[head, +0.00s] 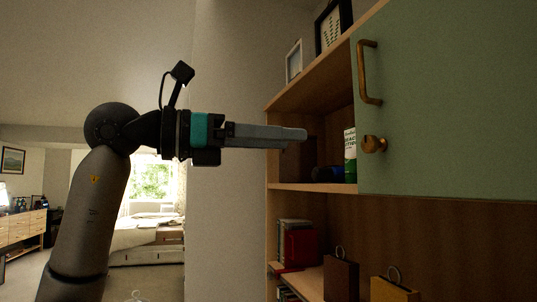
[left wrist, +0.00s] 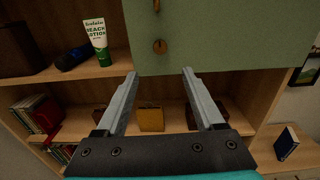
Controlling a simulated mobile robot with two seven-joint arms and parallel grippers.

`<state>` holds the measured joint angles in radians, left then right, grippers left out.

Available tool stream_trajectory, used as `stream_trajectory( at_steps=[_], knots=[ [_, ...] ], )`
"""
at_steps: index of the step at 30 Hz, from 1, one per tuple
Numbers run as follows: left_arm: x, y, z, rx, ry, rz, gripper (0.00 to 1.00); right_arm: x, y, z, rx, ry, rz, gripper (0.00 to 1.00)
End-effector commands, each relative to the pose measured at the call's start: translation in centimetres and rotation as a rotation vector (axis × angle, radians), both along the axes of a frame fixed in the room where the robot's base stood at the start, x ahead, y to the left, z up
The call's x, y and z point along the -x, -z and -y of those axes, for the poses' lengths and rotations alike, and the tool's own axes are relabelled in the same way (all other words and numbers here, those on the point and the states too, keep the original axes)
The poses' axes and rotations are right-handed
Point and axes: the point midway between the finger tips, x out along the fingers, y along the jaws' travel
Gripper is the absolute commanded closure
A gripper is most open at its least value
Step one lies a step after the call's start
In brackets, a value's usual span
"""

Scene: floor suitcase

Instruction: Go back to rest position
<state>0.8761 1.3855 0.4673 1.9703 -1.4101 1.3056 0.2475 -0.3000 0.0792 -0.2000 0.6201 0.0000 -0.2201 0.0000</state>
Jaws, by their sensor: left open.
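My left gripper (head: 300,134) is raised in front of the wooden shelf unit, its fingers pointing right in the head view. In the left wrist view its two fingers (left wrist: 160,73) stand apart with nothing between them. A green cabinet door (head: 450,100) with a brass handle (head: 364,72) and a brass knob (head: 373,144) is to the right of the fingertips. A white and green lotion tube (head: 350,155) stands on the shelf beside the door, with a dark blue object (head: 327,173) next to it. My right gripper is out of view.
The lower shelf holds books (head: 297,243), a brown box (head: 341,279) and a yellow box (head: 393,289) with rings on top. Picture frames (head: 333,25) stand on top of the unit. A bed (head: 145,238) and a dresser (head: 22,230) are far off at left.

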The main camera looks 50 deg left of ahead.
Motion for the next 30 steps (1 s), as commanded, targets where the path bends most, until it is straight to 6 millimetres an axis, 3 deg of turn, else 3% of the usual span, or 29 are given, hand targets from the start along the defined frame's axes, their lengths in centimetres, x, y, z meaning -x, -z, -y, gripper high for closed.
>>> stream_trajectory(
  at_steps=[6, 23, 26, 30],
  knots=[
    [1.2, 0.0, -0.5, 0.000, 0.001, 0.001, 0.30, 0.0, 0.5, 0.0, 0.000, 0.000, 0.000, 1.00],
    [1.1, 0.0, -0.4, 0.001, 0.002, 0.001, 0.30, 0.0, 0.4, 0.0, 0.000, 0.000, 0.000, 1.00],
    [0.5, 0.3, 0.3, 0.016, 0.036, 0.000, 0.30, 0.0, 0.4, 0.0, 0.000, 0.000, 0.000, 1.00],
    [-1.8, 1.6, 3.4, 0.104, 0.189, 0.008, 0.30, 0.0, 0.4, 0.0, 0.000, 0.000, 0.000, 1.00]
  ],
)
